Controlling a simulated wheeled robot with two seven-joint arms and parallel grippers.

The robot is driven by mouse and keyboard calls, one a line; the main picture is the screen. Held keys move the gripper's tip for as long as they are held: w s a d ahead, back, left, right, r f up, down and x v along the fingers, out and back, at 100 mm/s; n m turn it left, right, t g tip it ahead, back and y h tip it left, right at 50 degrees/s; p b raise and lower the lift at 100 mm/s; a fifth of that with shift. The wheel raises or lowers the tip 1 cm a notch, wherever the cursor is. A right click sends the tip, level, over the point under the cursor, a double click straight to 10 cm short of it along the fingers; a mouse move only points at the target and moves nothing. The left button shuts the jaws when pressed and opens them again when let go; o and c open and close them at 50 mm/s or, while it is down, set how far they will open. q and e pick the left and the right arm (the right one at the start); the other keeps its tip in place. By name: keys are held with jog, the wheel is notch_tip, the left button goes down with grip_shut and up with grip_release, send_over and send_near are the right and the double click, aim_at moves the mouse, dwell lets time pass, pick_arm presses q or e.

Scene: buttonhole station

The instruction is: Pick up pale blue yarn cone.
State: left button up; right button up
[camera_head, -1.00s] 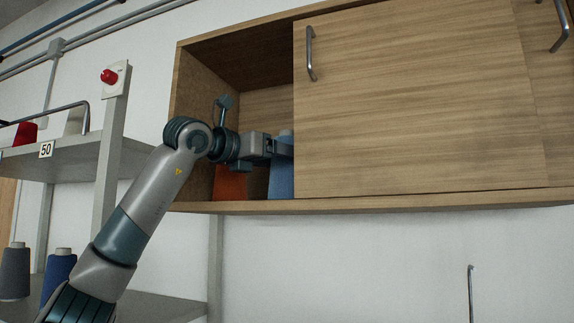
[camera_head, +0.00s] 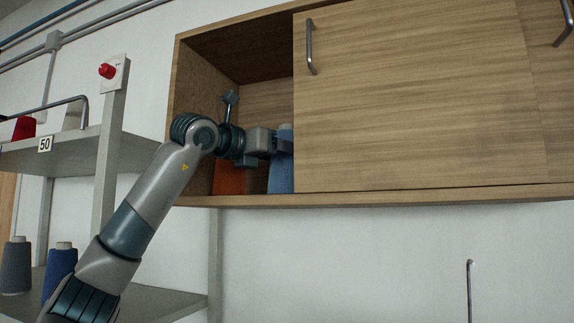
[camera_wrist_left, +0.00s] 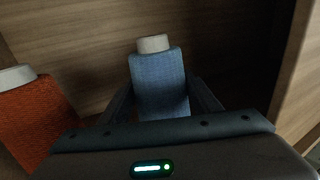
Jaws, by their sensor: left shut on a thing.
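The pale blue yarn cone (camera_wrist_left: 158,84) with its off-white top stands between the two fingers of my left gripper (camera_wrist_left: 162,100) in the left wrist view. The gripper is shut on it. In the head view the cone (camera_head: 281,172) shows at the cabinet opening, partly hidden by the gripper (camera_head: 282,145) and by the sliding door's edge. I cannot tell whether the cone's base touches the cabinet floor. My right gripper is in neither view.
An orange-red cone (camera_head: 229,180) stands left of the blue one inside the wooden cabinet (camera_head: 390,198). A sliding door (camera_head: 420,110) covers the cabinet to the right. At left, a grey shelf (camera_head: 70,152) holds a red cone (camera_head: 24,128); grey and dark blue cones stand below.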

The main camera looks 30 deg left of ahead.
pick_arm(q)
jog(key=shift+r, duration=5.05)
